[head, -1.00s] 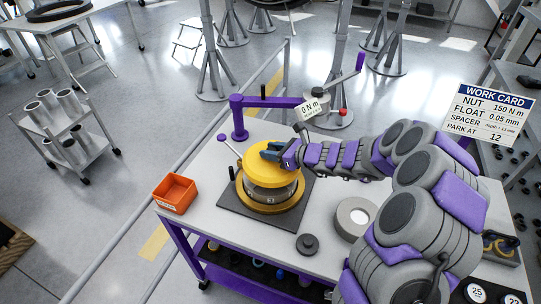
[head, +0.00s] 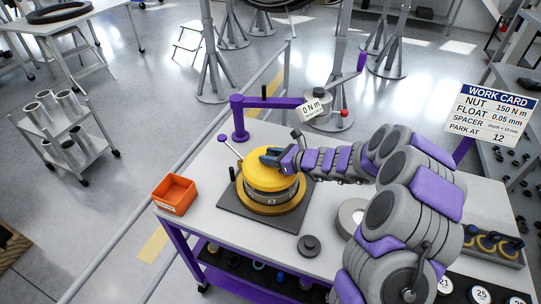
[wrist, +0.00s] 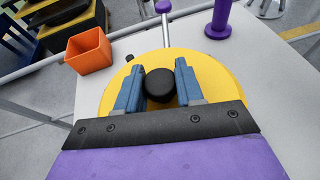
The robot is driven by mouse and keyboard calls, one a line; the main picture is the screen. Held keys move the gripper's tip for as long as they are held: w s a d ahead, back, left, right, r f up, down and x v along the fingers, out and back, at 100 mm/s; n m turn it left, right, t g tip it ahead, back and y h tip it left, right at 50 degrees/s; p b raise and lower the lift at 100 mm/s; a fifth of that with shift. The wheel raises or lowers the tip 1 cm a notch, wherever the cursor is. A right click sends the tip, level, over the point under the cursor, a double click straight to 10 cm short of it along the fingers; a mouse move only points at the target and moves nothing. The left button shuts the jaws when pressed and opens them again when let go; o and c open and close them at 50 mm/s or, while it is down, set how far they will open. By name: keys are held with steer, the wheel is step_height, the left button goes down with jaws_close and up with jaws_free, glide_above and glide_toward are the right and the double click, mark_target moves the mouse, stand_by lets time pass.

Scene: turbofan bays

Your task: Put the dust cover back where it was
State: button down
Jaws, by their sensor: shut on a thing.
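The dust cover is a yellow disc (head: 268,176) with a black knob (wrist: 160,84) at its centre. It sits over the round metal bearing unit (head: 270,195), and I cannot tell whether it is fully seated. The unit has a gold ring at its foot and stands on a dark square plate (head: 236,214) on the bench. My gripper (wrist: 160,88) has its two blue fingers closed on either side of the knob. The gripper (head: 268,157) also shows on top of the cover in the head view.
An orange bin (head: 175,194) stands at the bench's left corner. A purple post with a swing arm (head: 240,118) and a torque display (head: 313,109) stand behind. A grey roll (head: 352,215) and a dark round knob (head: 309,245) lie to the right.

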steer(key=shift+d+f, duration=0.15)
steer(key=shift+f, duration=0.2)
steer(key=c, duration=0.7)
jaws_free()
steer(key=shift+r, duration=0.1)
steer(key=shift+r, duration=0.3)
steer(key=p+v, duration=0.3)
steer(key=v, duration=0.9)
steer(key=s+a+r+n+g+h, duration=0.1)
steer(key=s+a+r+n+g, duration=0.3)
steer(key=s, duration=0.3)
steer(key=s+a+r+n+g, duration=0.1)
steer(key=s+a+r+n, duration=0.15)
steer(key=s+n, duration=0.4)
steer(key=s+a+r+n+g+h, duration=0.1)
steer(key=s+a+r+n+g, duration=0.3)
steer(key=s, duration=0.3)
steer(key=s+d+n+h, duration=0.3)
steer(key=s+d, duration=0.1)
steer(key=s, duration=0.3)
steer(key=s+d+n+h, duration=0.3)
steer(key=s+d+n, duration=0.1)
steer(key=s, duration=0.3)
steer(key=s+d+f+n+h, duration=0.1)
steer(key=s+d+n+h, duration=0.2)
steer(key=s+d, duration=0.3)
steer(key=shift+s+d+f+g+h, duration=0.1)
steer(key=shift+s+g+h, duration=0.2)
steer(key=shift+s, duration=0.2)
